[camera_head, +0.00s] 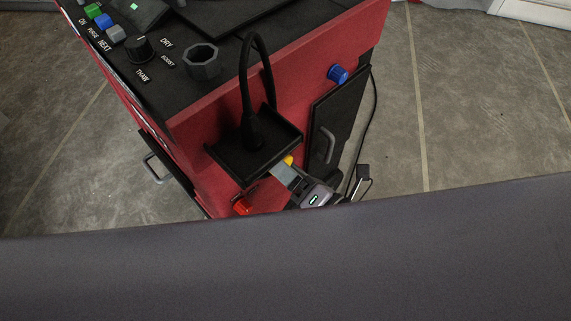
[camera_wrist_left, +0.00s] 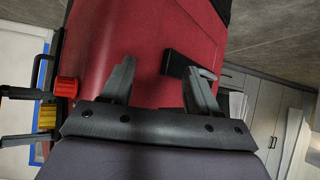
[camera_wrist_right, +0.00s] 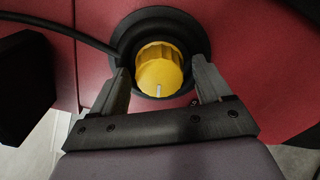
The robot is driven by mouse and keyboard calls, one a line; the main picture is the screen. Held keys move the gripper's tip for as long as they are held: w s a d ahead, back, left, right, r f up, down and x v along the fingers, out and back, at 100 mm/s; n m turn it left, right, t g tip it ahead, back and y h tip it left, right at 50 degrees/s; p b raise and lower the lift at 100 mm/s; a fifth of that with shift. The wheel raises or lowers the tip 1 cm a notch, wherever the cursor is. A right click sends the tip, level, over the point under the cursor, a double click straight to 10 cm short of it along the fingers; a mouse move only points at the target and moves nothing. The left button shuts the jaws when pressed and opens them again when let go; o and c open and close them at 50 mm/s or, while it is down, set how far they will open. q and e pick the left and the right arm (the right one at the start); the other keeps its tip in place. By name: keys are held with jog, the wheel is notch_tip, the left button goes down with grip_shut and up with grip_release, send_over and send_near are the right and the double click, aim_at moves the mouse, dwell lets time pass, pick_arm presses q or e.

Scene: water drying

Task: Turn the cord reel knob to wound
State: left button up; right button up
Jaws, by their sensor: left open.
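A yellow ribbed knob (camera_wrist_right: 159,68) with a pale pointer line sits in a round black housing (camera_wrist_right: 124,42) on a red panel in the right wrist view. A black cord runs to this housing from the left. The pointer line points down in that view. My right gripper (camera_wrist_right: 160,78) is open, with one finger on each side of the knob; I cannot tell whether they touch it. In the head view a yellow part (camera_head: 288,160) shows beside a gripper, mostly hidden under a black tray. My left gripper (camera_wrist_left: 160,68) is open and empty, facing the red machine side.
The red machine (camera_head: 330,45) also has a blue knob (camera_head: 338,74), a red knob (camera_head: 242,206) and a black door (camera_head: 340,125) with a handle. A black tray (camera_head: 225,163) with a curved hose juts out. Grey floor (camera_head: 480,110) lies clear on the right.

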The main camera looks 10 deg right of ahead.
jog(key=shift+d, duration=0.1)
jog(key=v, duration=0.7)
jog(key=shift+b, duration=0.35)
